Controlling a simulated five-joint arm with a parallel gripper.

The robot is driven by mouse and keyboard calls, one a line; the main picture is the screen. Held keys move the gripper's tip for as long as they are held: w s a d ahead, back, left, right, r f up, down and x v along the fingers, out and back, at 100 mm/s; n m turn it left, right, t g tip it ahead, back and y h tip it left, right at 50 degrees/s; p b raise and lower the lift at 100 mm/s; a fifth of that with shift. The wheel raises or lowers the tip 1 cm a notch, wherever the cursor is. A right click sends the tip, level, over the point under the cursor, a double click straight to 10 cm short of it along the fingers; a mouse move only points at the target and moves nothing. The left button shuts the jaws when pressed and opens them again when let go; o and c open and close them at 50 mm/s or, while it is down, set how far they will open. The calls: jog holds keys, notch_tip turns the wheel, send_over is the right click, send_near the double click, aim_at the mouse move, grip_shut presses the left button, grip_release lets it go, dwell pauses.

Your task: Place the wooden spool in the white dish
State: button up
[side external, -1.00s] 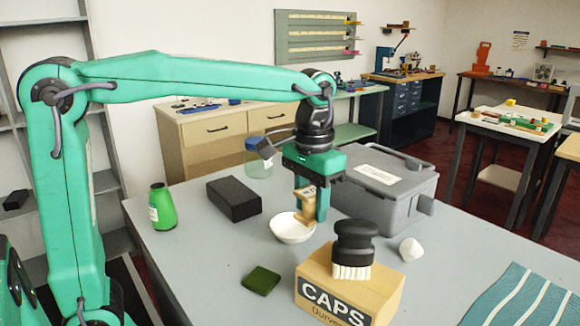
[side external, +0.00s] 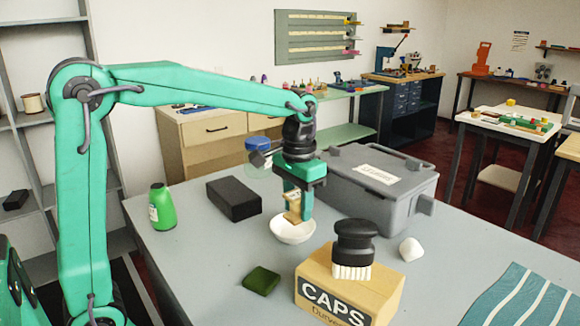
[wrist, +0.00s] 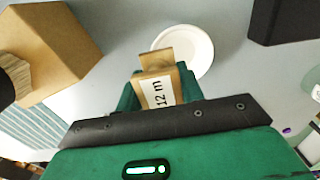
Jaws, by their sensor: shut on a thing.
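The wooden spool (side external: 292,206) is tan with a pale label, which reads "12 m" in the wrist view (wrist: 157,92). My gripper (side external: 301,212) points down and is shut on the spool. The white dish (side external: 292,233) is round and shallow, on the grey counter directly below the spool. In the side view the spool's lower end overlaps the dish's far inner side; I cannot tell whether they touch. In the wrist view the dish (wrist: 203,55) shows beyond the spool, partly hidden by it.
A grey lidded case (side external: 375,185) stands close behind the gripper. A black block (side external: 234,199), green bottle (side external: 162,207), dark green piece (side external: 262,280) and a "CAPS" box (side external: 345,292) carrying a black brush (side external: 354,245) surround the dish. A white lump (side external: 411,249) lies right.

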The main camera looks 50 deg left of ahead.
aim_at(294, 233)
jog(key=a, duration=0.1)
jog(key=w+a+f, duration=0.2)
jog(key=shift+a+f, duration=0.1)
jog(key=shift+a, duration=0.05)
jog(key=shift+s+f, duration=0.1)
jog(key=shift+f, duration=0.05)
jog(key=shift+f, duration=1.85)
jog(key=shift+f, duration=0.15)
jog(key=o, duration=0.8)
notch_tip(294, 233, up, 12)
jog(key=shift+r, duration=0.15)
